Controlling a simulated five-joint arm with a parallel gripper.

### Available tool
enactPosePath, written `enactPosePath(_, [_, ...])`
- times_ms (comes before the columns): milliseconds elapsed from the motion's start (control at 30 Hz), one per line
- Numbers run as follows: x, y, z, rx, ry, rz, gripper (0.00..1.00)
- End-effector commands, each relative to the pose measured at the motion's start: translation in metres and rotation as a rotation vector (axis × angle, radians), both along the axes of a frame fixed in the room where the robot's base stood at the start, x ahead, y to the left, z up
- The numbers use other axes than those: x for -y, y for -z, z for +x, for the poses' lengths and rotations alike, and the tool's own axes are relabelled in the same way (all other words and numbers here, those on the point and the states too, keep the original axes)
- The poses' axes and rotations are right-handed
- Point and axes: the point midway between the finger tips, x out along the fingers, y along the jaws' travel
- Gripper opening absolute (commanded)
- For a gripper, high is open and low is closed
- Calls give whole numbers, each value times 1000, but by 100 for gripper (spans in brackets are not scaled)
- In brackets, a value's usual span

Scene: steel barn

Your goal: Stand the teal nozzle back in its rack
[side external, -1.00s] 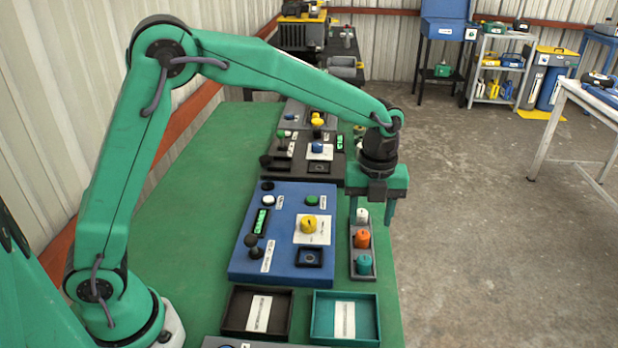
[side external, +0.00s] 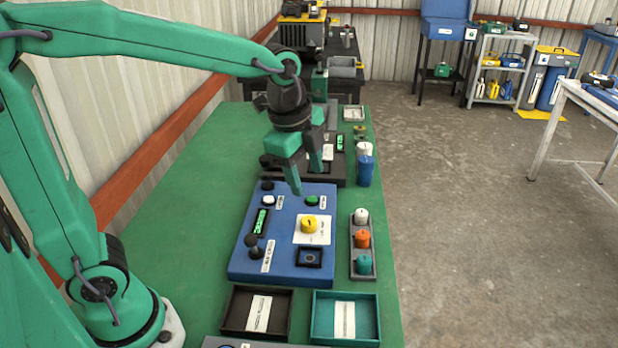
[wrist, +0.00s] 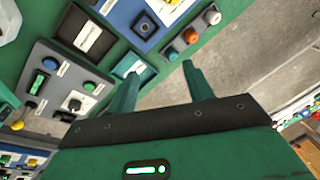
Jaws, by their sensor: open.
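The teal nozzle (side external: 364,262) stands upright in the nearest slot of the narrow grey rack (side external: 362,277), in the side external view. An orange nozzle (side external: 362,239) and a white nozzle (side external: 362,216) stand behind it in the same rack. In the wrist view the teal nozzle (wrist: 173,54) is small, below the orange one. My gripper (side external: 306,178) is open and empty, raised over the far part of the blue panel, left of the rack and apart from it. Its two spread fingers (wrist: 158,76) also show in the wrist view with nothing between them.
The blue panel (side external: 240,268) with a yellow knob (side external: 310,224) and a black lever (side external: 253,243) lies left of the rack. A dark tray (side external: 226,318) and a teal tray (side external: 376,325) lie in front. A blue container (side external: 365,170) stands behind the rack. Green tabletop is clear at left.

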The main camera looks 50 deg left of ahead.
Motion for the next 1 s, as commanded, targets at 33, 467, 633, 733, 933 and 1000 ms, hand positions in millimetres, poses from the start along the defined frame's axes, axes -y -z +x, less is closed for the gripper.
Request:
enactPosePath(33, [-6, -5, -10, 18, -77, -18, 51])
enactPosePath(467, [-43, -19, -89, 140, -756, -227, 51])
enactPosePath(633, [-53, -14, -116, 179, -999, -322, 51])
enactPosePath(733, [-56, -11, -127, 196, -1105, -369, 51])
enactPosePath(933, [-60, -7, -138, 210, -1213, -417, 51])
enactPosePath(1000, [-60, -6, -138, 210, -1223, -421, 51])
